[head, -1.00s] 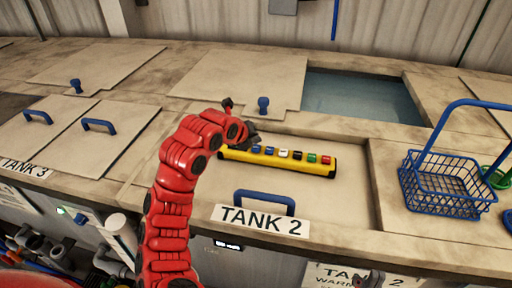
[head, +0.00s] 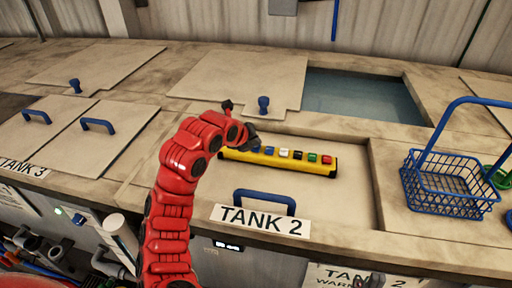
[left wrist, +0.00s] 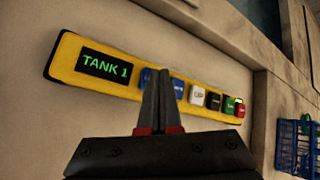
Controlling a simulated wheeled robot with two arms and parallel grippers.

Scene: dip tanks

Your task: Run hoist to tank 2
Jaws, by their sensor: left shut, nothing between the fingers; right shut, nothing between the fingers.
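The yellow hoist control box (head: 328,170) lies on the lid behind the TANK 2 label (head: 260,220). It has a row of blue, white, black, green and red buttons. In the left wrist view its display (left wrist: 105,66) reads TANK 1 in green. My left gripper (head: 255,145) is shut and empty over the box's left part. In the left wrist view its fingertips (left wrist: 160,75) are in front of the blue buttons (left wrist: 178,88) and partly hide them; I cannot tell whether they touch. My right gripper (head: 374,281) seems to show only as a dark tip at the bottom edge.
A blue wire basket (head: 446,186) with a tall handle stands on the right. An open tank of water (head: 360,95) lies behind the box. A blue lid handle (head: 265,198) stands between the box and the label. Closed lids (head: 75,135) with blue handles are on the left.

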